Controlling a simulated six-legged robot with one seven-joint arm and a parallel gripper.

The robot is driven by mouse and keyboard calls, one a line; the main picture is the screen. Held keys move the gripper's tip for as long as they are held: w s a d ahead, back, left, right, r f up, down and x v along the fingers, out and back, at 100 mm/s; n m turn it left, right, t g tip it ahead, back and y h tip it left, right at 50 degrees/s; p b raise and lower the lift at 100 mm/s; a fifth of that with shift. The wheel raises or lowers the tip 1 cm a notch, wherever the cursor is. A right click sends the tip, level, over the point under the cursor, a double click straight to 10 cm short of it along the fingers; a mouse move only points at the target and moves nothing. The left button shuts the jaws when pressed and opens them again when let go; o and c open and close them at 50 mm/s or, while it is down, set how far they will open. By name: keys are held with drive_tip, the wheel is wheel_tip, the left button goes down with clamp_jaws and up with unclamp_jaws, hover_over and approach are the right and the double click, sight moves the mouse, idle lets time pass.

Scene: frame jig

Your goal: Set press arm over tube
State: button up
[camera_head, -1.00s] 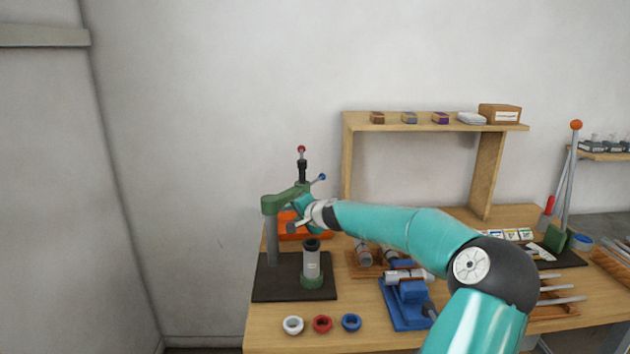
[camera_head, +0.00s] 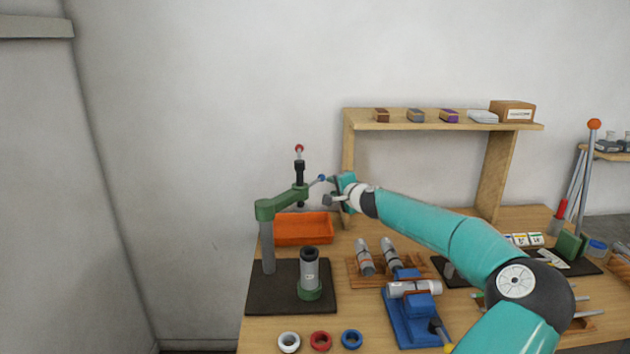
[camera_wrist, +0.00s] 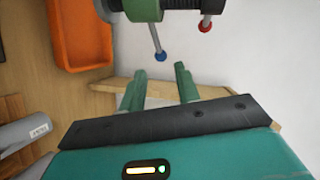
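The press stands on a dark base plate (camera_head: 258,300), with a grey post and a green press arm (camera_head: 281,203). The arm angles back and right; its black spindle has a red ball on top. The spindle appears behind the tube, not above it. The grey tube (camera_head: 309,266) stands upright in a green holder at the plate's right. A rod with a blue knob (camera_head: 321,178) sticks out from the arm's head. My gripper (camera_head: 333,190) is just right of the knob. In the wrist view, my open fingers (camera_wrist: 160,72) have the blue knob (camera_wrist: 160,57) just beyond their tips, apparently not touching.
An orange tray (camera_head: 304,240) lies behind the press, below my gripper. A wooden rack with tubes (camera_head: 364,257) and a blue fixture (camera_head: 408,333) are to the right. White, red and blue rings (camera_head: 320,341) lie in front. A wooden shelf (camera_head: 437,126) rises behind.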

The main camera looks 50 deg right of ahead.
sight(317, 180)
drive_tip(key=x, duration=1.2)
drive_tip(key=shift+s+d+f, duration=0.1)
drive_tip(key=shift+s+f, duration=0.05)
drive_tip(key=shift+x, duration=0.8)
clamp_jaws()
